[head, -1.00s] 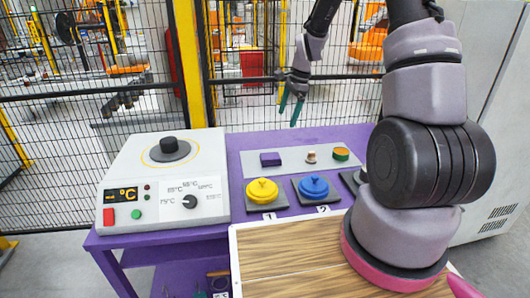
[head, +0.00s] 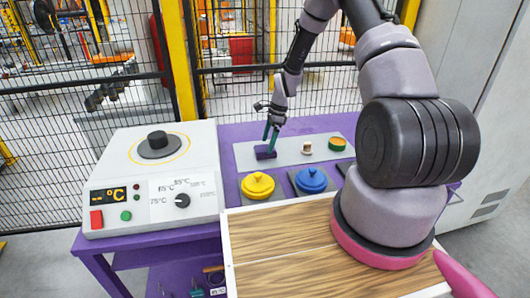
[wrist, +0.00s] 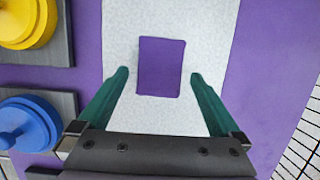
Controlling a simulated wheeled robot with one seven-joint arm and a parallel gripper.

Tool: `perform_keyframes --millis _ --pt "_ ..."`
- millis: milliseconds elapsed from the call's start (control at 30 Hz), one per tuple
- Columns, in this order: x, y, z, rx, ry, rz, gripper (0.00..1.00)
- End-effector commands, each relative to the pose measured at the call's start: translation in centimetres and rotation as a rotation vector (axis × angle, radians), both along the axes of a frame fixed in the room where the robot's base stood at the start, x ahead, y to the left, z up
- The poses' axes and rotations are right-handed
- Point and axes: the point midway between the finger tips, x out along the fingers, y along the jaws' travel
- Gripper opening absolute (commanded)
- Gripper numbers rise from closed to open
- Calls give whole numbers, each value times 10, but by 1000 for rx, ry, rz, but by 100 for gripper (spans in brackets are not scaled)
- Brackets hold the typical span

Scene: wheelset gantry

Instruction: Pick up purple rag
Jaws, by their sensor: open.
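The purple rag (head: 265,152) is a small folded rectangle on the left part of a light grey strip (head: 240,155) at the back of the purple table. In the wrist view the rag (wrist: 160,66) lies flat between and a little beyond the green fingertips. My gripper (head: 270,138) is over the rag with its fingers pointing down. It is open in the wrist view (wrist: 158,80), one finger on each side of the rag with a gap on both sides. I cannot tell its exact height above the strip.
A yellow lidded pot (head: 257,186) and a blue lidded pot (head: 311,181) stand in front of the strip. A small spool-like item (head: 306,147) and a green-orange round item (head: 337,144) lie right of the rag. A heater box (head: 150,180) stands left; a mesh fence (head: 230,90) is behind.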

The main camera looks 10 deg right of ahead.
Motion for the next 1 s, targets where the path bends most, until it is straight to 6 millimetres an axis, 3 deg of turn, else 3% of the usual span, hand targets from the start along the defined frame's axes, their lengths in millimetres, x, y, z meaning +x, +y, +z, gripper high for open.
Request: perform_keyframes --millis 200,467,667,1000 --pt "0 7 -28 1 1 1 100" --pt "0 8 -30 0 -1 1 100" --pt "0 8 -30 0 0 1 27" --pt "1 8 -22 -1 -2 1 24"
